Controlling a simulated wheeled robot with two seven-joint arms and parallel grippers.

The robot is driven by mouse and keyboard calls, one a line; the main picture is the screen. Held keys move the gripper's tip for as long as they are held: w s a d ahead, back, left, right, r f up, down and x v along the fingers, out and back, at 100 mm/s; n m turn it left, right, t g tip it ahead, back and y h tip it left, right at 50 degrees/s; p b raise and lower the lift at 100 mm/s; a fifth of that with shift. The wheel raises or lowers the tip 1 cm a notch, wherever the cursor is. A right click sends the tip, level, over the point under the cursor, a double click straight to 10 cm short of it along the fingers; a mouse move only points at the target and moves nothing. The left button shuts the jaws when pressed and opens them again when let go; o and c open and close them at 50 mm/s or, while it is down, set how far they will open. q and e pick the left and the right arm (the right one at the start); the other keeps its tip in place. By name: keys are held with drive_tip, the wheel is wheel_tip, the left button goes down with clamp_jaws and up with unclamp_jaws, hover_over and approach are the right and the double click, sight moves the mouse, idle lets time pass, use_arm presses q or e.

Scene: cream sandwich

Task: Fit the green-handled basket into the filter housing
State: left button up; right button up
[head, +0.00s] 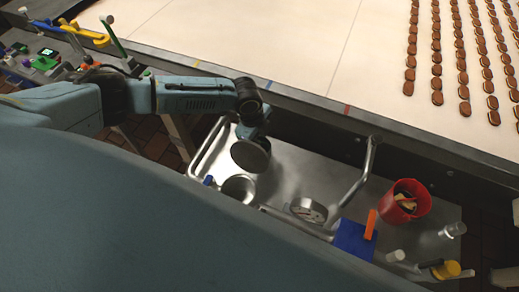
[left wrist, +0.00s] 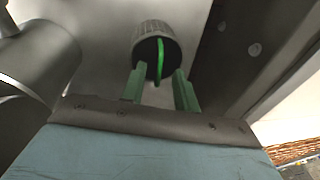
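My left gripper (left wrist: 160,75) has two green fingers. They stand apart on either side of the green handle (left wrist: 160,57), with gaps showing. The handle belongs to a grey, ribbed, cup-shaped basket (left wrist: 150,30) just beyond the fingertips, its dark open end facing the camera. In the head view the gripper and basket cannot be made out behind the left wrist (head: 250,112) and a round grey disc (head: 250,155). The round open metal vessel below it, seemingly the filter housing (head: 238,188), is on the steel cart. My right gripper is not in view.
The steel cart top (head: 290,165) has a bent pipe (head: 362,172), a gauge (head: 309,210), a red bucket (head: 404,203) and a blue block (head: 354,238). A conveyor (head: 300,45) with rows of biscuits runs behind. A large grey cylinder (left wrist: 42,58) is close left in the wrist view.

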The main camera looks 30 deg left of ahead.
use_arm(q)
drive_tip(key=shift+f, duration=0.5)
clamp_jaws()
